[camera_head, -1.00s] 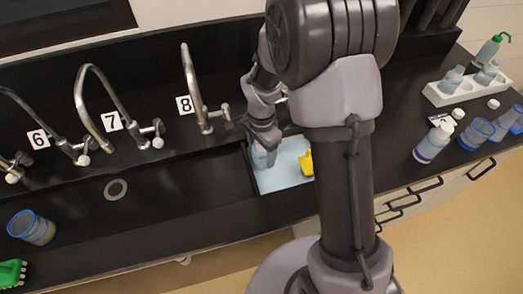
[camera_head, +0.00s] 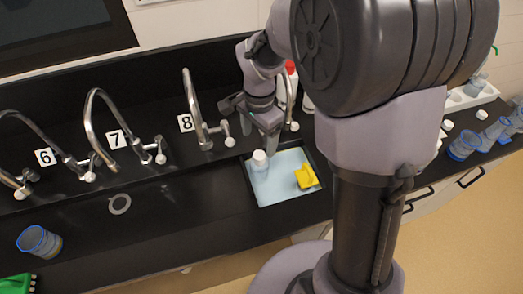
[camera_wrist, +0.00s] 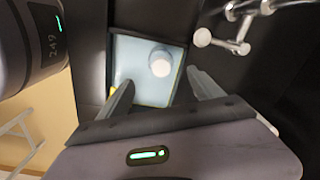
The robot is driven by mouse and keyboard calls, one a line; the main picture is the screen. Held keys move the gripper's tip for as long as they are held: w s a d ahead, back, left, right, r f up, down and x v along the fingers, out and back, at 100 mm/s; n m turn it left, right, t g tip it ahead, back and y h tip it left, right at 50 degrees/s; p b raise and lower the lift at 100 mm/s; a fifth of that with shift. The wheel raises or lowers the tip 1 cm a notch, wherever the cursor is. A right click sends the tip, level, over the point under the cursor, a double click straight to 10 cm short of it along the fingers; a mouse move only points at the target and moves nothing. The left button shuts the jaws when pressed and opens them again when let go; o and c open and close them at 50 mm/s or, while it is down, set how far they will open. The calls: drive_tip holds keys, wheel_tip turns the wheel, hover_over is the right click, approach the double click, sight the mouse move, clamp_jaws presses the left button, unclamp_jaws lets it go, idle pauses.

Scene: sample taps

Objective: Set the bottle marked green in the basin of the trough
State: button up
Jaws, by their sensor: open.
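A white-capped bottle (camera_head: 260,165) stands upright in the light blue basin (camera_head: 285,193) of the trough (camera_head: 180,205), near its back left part. No green mark on it can be made out. In the wrist view its round white cap (camera_wrist: 160,64) is seen from above, inside the pale basin (camera_wrist: 124,60). My gripper (camera_head: 268,128) is above and behind the bottle, apart from it. Its two fingers (camera_wrist: 160,82) are spread and hold nothing.
A yellow object (camera_head: 307,177) lies in the basin, right of the bottle. Tap 8 (camera_head: 192,100) stands left of my gripper, and a red-capped bottle (camera_head: 290,68) is behind it. Blue-rimmed beakers (camera_head: 464,146) stand at the right.

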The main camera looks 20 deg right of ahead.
drive_tip(key=s+a+r+n+t+y, duration=0.1)
drive_tip(key=s+a+r+n+t, duration=0.1)
drive_tip(key=s+r+n, duration=0.2)
drive_tip(key=s+a+r+n+t, duration=0.1)
drive_tip(key=s+r+n+t, duration=0.2)
drive_tip(key=s+r, duration=0.7)
drive_tip(key=s+n, duration=0.1)
drive_tip(key=s, duration=0.3)
drive_tip(key=shift+s+a+r+n+y, duration=0.15)
drive_tip(key=shift+s+a+n+y, duration=0.15)
drive_tip(key=shift+a+y, duration=0.1)
drive_tip(key=shift+w, duration=0.1)
wheel_tip(320, 180, down, 5)
drive_tip(key=b, duration=0.5)
